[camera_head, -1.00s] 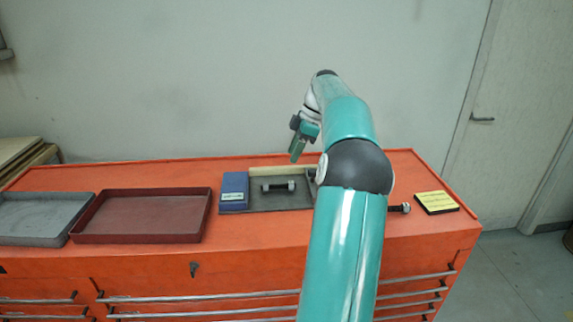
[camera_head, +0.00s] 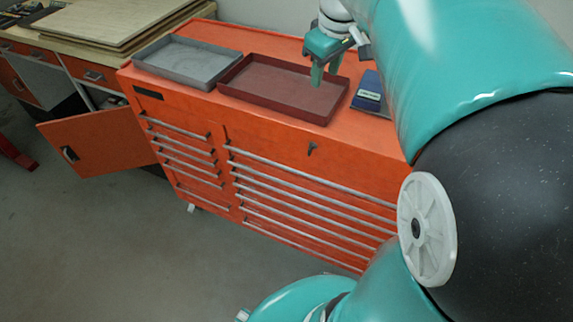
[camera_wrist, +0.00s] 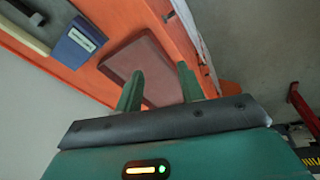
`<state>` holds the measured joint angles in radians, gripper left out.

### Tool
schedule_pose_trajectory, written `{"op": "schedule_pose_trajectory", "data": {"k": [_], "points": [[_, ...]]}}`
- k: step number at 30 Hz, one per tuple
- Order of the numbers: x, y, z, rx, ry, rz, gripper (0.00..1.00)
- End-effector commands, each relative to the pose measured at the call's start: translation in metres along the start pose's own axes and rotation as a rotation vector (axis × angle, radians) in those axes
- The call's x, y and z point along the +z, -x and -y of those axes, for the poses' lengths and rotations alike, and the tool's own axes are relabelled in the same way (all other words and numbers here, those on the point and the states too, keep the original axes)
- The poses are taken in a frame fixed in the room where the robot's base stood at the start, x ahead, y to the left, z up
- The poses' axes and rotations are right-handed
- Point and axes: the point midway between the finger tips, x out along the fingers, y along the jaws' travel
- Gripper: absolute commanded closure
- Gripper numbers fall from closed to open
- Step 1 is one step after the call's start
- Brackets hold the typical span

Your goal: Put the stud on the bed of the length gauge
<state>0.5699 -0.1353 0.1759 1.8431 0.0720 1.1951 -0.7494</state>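The length gauge shows at the upper left of the wrist view, with a blue block (camera_wrist: 76,42) at one end and a dark grey bed (camera_wrist: 55,15). A dark stud (camera_wrist: 24,9) with a lighter end lies on that bed, partly cut off by the picture edge. In the head view only the blue block (camera_head: 369,92) and a bit of bed show; my arm hides the rest. My gripper (camera_head: 326,72) is over the right part of the dark red tray, apart from the gauge. Its two fingers (camera_wrist: 159,90) are spread with nothing between them.
The dark red tray (camera_head: 262,104) is empty, beside a grey tray (camera_head: 165,82), on the orange tool cabinet (camera_head: 190,110). A cabinet door (camera_head: 100,150) stands open at left, near a bench with boards (camera_head: 100,35). The floor in front is clear.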

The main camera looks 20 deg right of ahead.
Motion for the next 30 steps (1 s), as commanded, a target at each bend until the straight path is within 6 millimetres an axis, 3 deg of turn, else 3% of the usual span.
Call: {"op": "schedule_pose_trajectory", "data": {"k": [1,6,13,18,30], "points": [[0.004,0.004,0.029,0.02,-0.02,-0.017,0.61],[0.031,0.002,0.103,0.055,-0.137,-0.094,0.61],[0.078,-0.018,0.177,0.027,-0.283,-0.218,0.61],[0.095,-0.03,0.197,-0.002,-0.34,-0.261,0.61],[0.096,-0.031,0.199,-0.005,-0.349,-0.262,0.61]]}}
